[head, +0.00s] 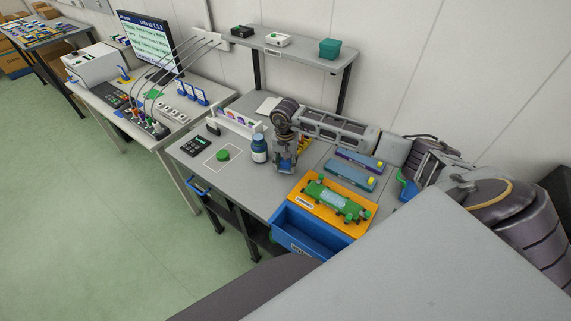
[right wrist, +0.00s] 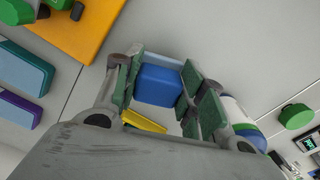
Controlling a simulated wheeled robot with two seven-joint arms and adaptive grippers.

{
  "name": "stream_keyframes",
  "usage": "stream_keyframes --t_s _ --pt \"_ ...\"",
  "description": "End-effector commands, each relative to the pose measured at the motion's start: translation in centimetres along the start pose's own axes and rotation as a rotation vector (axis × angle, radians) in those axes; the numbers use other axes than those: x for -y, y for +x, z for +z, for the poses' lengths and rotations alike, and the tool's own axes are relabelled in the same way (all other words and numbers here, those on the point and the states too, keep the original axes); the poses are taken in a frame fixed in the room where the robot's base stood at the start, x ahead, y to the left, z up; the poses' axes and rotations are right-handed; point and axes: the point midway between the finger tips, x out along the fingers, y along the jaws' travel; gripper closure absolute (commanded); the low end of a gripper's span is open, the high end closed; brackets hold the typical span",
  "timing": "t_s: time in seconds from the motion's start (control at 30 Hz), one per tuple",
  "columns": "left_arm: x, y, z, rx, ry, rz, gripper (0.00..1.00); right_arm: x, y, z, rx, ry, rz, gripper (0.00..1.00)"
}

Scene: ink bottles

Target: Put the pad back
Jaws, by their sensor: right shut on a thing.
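My right gripper (head: 285,165) points down over the grey table, just right of a dark blue bottle with a white label (head: 260,150). In the right wrist view, a blue block (right wrist: 158,85) lies between the green-padded fingers of this gripper (right wrist: 160,95), which is shut on it. I take this block to be the pad; in the head view the fingers largely hide it. A purple block (head: 360,160) and a teal block (head: 350,175), with yellow ends, lie to the right. My left gripper is not in view.
A green round piece (head: 222,155) sits in a white outlined square left of the bottle. An orange mat (head: 300,197) bears a green holder (head: 335,200). A blue open bin (head: 290,222) is at the front edge. A shelf (head: 300,50) stands behind.

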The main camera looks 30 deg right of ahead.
Motion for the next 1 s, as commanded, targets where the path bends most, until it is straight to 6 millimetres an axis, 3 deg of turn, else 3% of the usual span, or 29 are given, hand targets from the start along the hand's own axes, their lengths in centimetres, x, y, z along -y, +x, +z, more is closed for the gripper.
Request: stream_keyframes --t_s 0.57,0.6,0.77,1.0 --pt "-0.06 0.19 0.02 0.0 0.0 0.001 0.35 -0.02 1.2 -0.02 -0.002 -0.001 0.0 0.82" --pt "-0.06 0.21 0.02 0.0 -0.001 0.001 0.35 -0.03 1.23 -0.01 -0.001 -0.001 0.0 0.58" --pt "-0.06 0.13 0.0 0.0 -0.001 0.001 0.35 -0.02 1.15 -0.01 -0.001 -0.001 0.0 0.38" --pt "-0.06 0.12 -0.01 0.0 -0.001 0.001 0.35 -0.02 1.13 -0.01 -0.001 -0.001 0.0 0.38"
